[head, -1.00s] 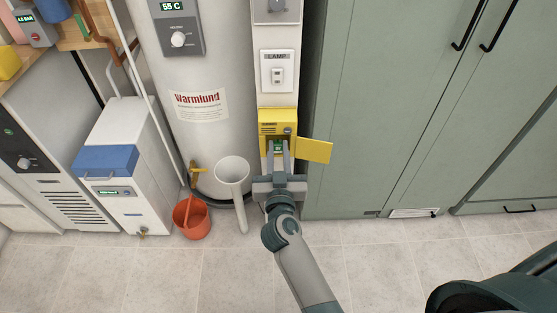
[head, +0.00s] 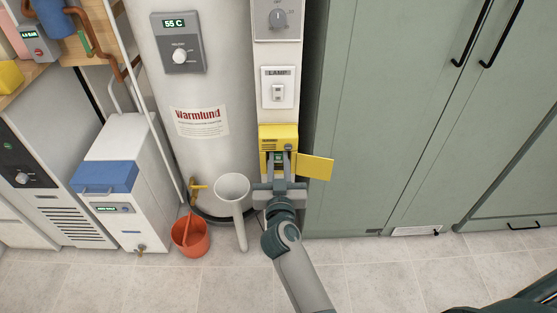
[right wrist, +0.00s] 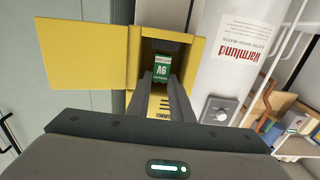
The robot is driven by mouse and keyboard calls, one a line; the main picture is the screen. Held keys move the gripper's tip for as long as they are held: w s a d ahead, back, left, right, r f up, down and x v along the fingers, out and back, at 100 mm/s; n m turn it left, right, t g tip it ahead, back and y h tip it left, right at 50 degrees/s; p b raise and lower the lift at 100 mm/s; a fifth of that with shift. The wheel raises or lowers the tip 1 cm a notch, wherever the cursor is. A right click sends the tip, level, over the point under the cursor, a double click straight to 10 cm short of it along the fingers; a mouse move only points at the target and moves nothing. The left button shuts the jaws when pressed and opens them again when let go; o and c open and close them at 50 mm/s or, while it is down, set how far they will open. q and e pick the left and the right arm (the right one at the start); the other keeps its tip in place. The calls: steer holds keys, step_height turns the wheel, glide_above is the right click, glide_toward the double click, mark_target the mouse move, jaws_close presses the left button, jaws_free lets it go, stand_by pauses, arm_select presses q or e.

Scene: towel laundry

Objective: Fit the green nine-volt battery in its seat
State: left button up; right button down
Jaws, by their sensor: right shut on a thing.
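The green nine-volt battery (right wrist: 162,69) is between the fingertips of my right gripper (right wrist: 161,82), which is shut on it. The battery is at the open front of the yellow battery box (head: 279,132), and it also shows small in the head view (head: 277,158). The yellow door (head: 315,167) stands open to the right in the head view. The dark inside of the box shows beyond the battery in the right wrist view. How deep the battery sits, and its contacts, I cannot tell. My left gripper is not in view.
The lamp switch (head: 278,88) is above the box. The white heater tank (head: 205,80) is to the left, and a green cabinet (head: 390,110) is to the right. A white funnel (head: 232,187) and a red bucket (head: 190,235) are lower left. The tiled floor in front is clear.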

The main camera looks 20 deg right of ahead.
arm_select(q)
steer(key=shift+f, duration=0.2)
arm_select(e)
steer(key=shift+f, duration=0.9)
stand_by(0.9)
steer(key=c, duration=1.5)
jaws_free()
steer(key=shift+v, duration=1)
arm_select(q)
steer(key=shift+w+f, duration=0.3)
arm_select(e)
steer(key=shift+v, duration=7.8)
